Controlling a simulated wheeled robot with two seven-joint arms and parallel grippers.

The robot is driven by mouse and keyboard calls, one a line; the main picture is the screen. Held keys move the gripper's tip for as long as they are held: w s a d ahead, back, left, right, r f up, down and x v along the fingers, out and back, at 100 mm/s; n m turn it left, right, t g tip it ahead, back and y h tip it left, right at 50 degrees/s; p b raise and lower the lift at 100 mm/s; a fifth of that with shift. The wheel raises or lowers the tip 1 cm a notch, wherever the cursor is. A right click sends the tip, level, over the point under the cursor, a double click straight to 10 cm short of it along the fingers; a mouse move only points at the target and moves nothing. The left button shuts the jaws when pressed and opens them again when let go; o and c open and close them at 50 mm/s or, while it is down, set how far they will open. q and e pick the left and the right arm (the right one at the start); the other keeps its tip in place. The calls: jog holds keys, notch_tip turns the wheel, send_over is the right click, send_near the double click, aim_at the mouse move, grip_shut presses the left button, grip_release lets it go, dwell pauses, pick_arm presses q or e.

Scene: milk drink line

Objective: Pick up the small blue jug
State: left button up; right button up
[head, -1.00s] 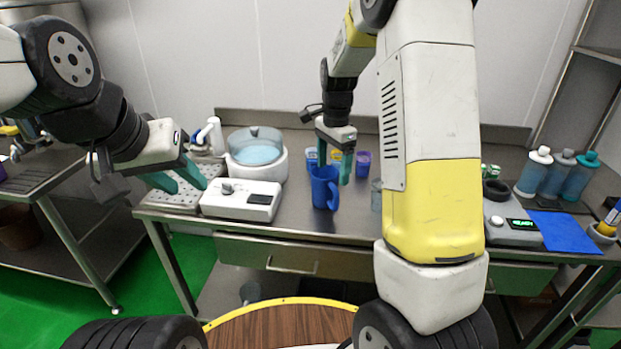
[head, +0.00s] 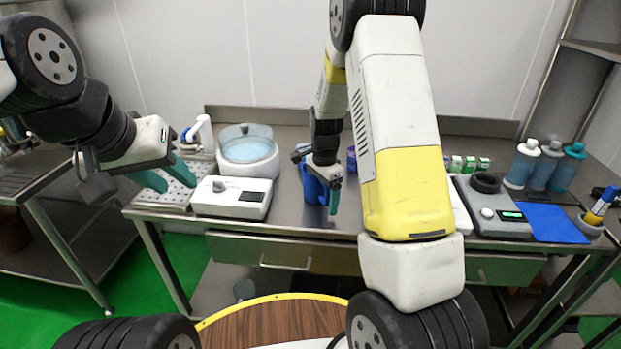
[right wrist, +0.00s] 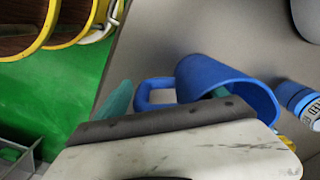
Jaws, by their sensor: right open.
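The small blue jug (head: 313,190) stands on the steel table, partly hidden by my right gripper (head: 328,186). In the right wrist view the jug (right wrist: 222,76) shows its open mouth and its handle (right wrist: 148,96). My right gripper is open and low at the jug. One teal finger is outside, beyond the handle; the other shows at the jug's mouth, seemingly inside it. I cannot tell whether either finger touches the jug. My left gripper (head: 170,178) is open and empty, in front of the table's left part.
A white device (head: 232,198) and a round tub (head: 248,150) stand left of the jug. A purple cup (head: 351,160) is behind it, near my right arm. A scale (head: 492,212), a blue mat (head: 552,224) and several bottles (head: 547,165) are at the right.

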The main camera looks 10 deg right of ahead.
aim_at(323, 185)
grip_shut()
dwell(0.3)
jog(key=shift+r, duration=0.15)
jog(key=shift+r, duration=1.4)
jog(key=shift+s+r, duration=0.15)
jog(key=shift+r, duration=0.15)
jog(key=s+r, duration=0.1)
jog(key=s, duration=1.4)
jog(key=shift+s+a+r, duration=0.15)
jog(key=shift+s+a, duration=0.05)
jog(key=shift+s, duration=0.1)
dwell(1.7)
